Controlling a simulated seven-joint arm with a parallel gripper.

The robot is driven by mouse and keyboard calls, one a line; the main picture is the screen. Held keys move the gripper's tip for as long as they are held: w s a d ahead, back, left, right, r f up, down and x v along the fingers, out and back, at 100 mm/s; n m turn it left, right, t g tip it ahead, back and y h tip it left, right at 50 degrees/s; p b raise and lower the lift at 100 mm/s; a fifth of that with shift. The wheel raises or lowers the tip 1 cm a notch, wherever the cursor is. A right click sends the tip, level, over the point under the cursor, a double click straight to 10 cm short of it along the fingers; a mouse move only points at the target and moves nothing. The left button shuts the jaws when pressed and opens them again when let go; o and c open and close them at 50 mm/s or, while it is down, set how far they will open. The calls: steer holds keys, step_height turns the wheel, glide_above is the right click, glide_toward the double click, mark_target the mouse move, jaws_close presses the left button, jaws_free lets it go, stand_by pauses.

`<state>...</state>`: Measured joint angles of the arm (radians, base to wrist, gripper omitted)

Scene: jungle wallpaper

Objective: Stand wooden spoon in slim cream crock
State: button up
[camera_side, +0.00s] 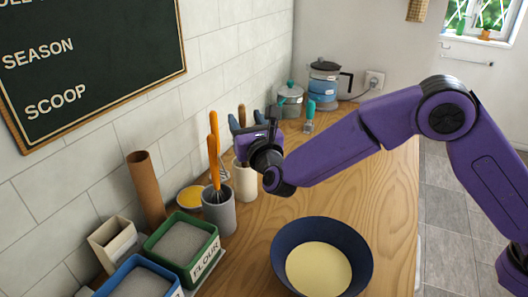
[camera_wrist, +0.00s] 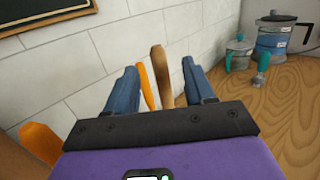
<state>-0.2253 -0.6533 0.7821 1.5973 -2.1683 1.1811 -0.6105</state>
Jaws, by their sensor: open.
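My gripper (camera_side: 246,119) is open, with its blue fingers either side of a brown wooden handle, the wooden spoon (camera_side: 241,114). In the wrist view the spoon's handle (camera_wrist: 160,75) stands between the open fingers (camera_wrist: 159,67), with gaps at both sides. The slim cream crock (camera_side: 245,184) stands on the counter directly below my gripper. The spoon is roughly upright above the crock's position; its lower part and part of the crock's mouth are hidden by my gripper, so I cannot see how it sits there.
A grey crock (camera_side: 219,214) with orange-handled utensils (camera_side: 213,148) stands close by, left and nearer. A navy bowl (camera_side: 321,225), green flour bin (camera_side: 181,266) and brown cylinder (camera_side: 146,188) are nearer. Pots (camera_side: 322,88) stand at the back. Counter right of the cream crock is clear.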

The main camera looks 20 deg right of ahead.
steer(key=s+f, duration=0.1)
steer(key=s, duration=1.3)
steer(key=shift+f, duration=0.15)
steer(key=s+d+f+m+g+h, duration=0.1)
steer(key=s+d+m+g+h, duration=0.2)
steer(key=d, duration=0.5)
steer(key=s+d+f+m+g+h, duration=0.1)
steer(key=s+d+m+g, duration=0.25)
steer(key=d+m, duration=0.35)
steer(key=s+d+f+m+g+h, duration=0.2)
steer(key=d+m+g, duration=0.15)
steer(key=d, duration=0.55)
steer(key=s+d+f+m+g+y, duration=0.1)
steer(key=s+d+m+g+y, duration=0.2)
steer(key=s, duration=0.7)
steer(key=s+d+f+m+g+y, duration=0.1)
steer(key=s+d+m+g+y, duration=0.2)
steer(key=s, duration=0.8)
steer(key=m+g, duration=0.2)
steer(key=m, duration=0.2)
steer(key=shift+s+d+f+g, duration=0.15)
steer(key=shift+d+f+g, duration=0.05)
steer(key=shift+d+g, duration=0.2)
